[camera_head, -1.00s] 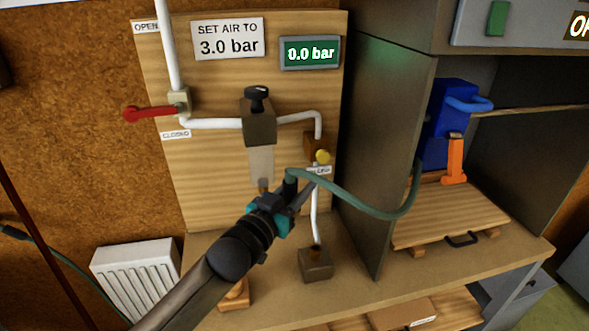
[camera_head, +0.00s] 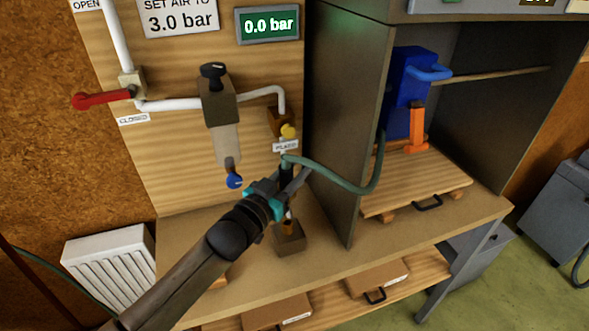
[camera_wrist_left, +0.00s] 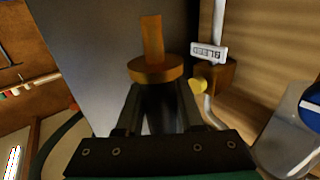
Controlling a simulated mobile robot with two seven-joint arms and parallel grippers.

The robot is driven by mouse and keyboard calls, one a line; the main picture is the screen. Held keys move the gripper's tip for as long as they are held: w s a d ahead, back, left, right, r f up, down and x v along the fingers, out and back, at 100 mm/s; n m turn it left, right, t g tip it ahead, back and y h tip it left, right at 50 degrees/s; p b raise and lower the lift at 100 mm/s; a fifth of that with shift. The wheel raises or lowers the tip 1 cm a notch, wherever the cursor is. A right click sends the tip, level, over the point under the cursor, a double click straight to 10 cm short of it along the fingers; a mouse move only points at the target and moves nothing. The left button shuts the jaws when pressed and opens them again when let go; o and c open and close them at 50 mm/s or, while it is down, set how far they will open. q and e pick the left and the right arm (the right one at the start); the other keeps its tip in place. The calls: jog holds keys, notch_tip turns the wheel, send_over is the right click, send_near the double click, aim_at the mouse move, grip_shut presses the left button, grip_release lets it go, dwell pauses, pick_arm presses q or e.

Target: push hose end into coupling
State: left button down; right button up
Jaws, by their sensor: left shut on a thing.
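My left gripper (camera_head: 277,188) is shut on the dark end piece of the green hose (camera_head: 345,183). In the left wrist view, the hose end's brass collar and tip (camera_wrist_left: 155,70) stick out beyond the fingers, pointing up in that picture. In the head view, an orange-brown piece shows below the gripper, over a small brown box (camera_head: 289,240) on the bench. A brown block (camera_head: 279,121) with a yellow knob (camera_head: 289,131) sits higher on the white pipe, also in the wrist view (camera_wrist_left: 220,75). I cannot tell for certain which fitting is the coupling. My right gripper is not in view.
The regulator (camera_head: 219,103), with a blue knob (camera_head: 235,181) below it, stands left of the gripper. The grey cabinet wall (camera_head: 345,120) is close on the right. The hose runs to a blue tool (camera_head: 408,85) inside the cabinet. The bench front (camera_head: 345,260) is clear.

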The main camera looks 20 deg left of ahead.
pick_arm(q)
notch_tip(320, 180, down, 5)
jog(key=b, duration=0.3)
jog(key=shift+f, duration=0.15)
jog(key=shift+p, duration=0.4)
dwell(1.7)
jog(key=shift+f+b, duration=1.5)
jog(key=shift+f, duration=0.6)
jog(key=shift+c, duration=2.3)
grip_release()
jog(key=shift+s, duration=0.1)
jog(key=p+v, duration=0.1)
jog(key=v, duration=1.4)
